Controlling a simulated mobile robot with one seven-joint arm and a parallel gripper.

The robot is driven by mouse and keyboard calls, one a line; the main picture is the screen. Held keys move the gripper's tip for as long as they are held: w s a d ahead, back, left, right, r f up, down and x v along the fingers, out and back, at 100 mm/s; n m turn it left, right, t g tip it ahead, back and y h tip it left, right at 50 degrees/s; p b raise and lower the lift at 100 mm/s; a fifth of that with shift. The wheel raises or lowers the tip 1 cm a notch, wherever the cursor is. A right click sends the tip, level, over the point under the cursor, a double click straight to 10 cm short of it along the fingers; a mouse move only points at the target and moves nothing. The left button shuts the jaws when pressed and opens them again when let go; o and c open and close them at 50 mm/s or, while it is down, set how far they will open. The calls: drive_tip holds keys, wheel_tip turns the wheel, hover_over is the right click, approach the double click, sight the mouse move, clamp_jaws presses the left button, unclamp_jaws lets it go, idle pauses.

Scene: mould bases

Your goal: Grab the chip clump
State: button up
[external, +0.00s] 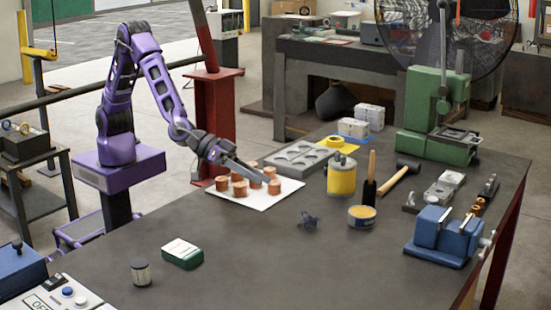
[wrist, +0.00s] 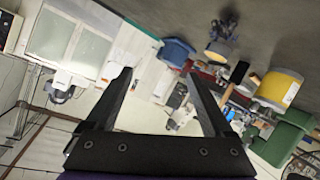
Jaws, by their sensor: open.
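The chip clump (external: 309,220) is a small, dark blue-grey tangle lying on the dark workbench (external: 240,270), left of a low round tin (external: 361,216). In the wrist view, a dark shape that looks like the clump (wrist: 228,24) shows at the top, right of centre, beyond the fingers. My gripper (external: 250,174) is in the air over the white sheet with copper pieces, to the left of the clump and apart from it. Its two fingers (wrist: 158,75) are spread, with nothing held between them.
Several copper cylinders (external: 274,187) stand on the white sheet (external: 235,203) below my gripper. A green box (external: 182,253) lies front left. Bench in front of the clump is clear.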

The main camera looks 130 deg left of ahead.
drive_tip(key=s+a+f+m+g+y, duration=0.1)
drive_tip(key=s+a+f+m+y, duration=0.15)
drive_tip(key=s+f, duration=0.3)
approach(307, 214)
drive_tip(key=shift+n+y, duration=0.35)
drive_tip(key=x, duration=0.5)
drive_tip(key=shift+w+d, duration=0.3)
drive_tip(key=shift+w, duration=0.15)
drive_tip(key=shift+f+x, duration=0.1)
drive_tip(key=shift+x, duration=1.2)
drive_tip(key=shift+f+x, duration=0.15)
drive_tip(key=shift+x, duration=1.15)
drive_tip(key=shift+s+a, duration=0.1)
drive_tip(key=shift+s, duration=0.1)
clamp_jaws()
